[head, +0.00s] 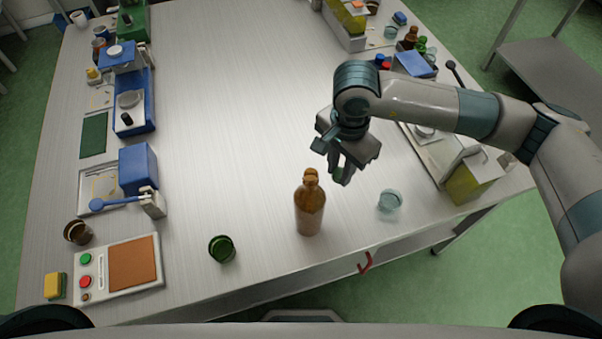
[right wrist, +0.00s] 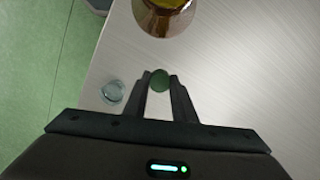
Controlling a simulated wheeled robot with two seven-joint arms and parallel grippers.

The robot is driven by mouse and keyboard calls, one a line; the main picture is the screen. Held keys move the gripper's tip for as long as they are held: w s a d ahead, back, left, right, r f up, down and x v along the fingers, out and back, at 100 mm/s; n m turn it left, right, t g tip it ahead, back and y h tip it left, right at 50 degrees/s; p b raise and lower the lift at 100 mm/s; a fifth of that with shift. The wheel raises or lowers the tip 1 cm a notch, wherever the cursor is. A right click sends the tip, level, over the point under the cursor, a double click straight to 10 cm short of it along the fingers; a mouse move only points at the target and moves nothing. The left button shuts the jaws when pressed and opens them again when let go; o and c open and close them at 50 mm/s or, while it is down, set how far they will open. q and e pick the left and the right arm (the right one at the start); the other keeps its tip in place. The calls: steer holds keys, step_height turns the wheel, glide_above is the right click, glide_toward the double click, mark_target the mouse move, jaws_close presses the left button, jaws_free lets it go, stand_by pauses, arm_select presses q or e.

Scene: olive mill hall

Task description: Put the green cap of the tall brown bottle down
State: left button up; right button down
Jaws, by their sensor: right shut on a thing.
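The tall brown bottle (head: 309,208) stands upright near the front middle of the table, with its neck bare. In the right wrist view the bottle (right wrist: 165,16) shows at the top edge, partly cut off. My right gripper (head: 343,176) is just right of and behind the bottle's neck in the head view. It is shut on the green cap (right wrist: 159,80), which shows between its fingertips in the right wrist view. In the head view the cap (head: 337,174) is small and partly hidden by the fingers. My left gripper is not in view.
A clear glass (head: 389,201) stands right of the bottle, and a green glass (head: 221,248) to its left. A control box (head: 118,268) lies at the front left. A red hook (head: 365,262) is at the front edge. The table's middle is clear.

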steer(key=w+a+f+p, duration=0.1)
steer(key=a, duration=0.1)
steer(key=w+a+f+p, duration=0.1)
steer(key=a+f, duration=0.1)
steer(key=a, duration=0.1)
steer(key=w+a+f+p, duration=0.1)
steer(key=w+a+f, duration=0.1)
steer(key=shift+w+a, duration=0.1)
steer(key=shift+a, duration=0.25)
steer(key=shift+w+a+f+p, duration=0.25)
steer(key=shift+a+f+p, duration=0.05)
steer(key=shift+a+f, duration=0.1)
step_height(320, 180, down, 3)
steer(key=shift+p, duration=1)
steer(key=shift+f, duration=0.55)
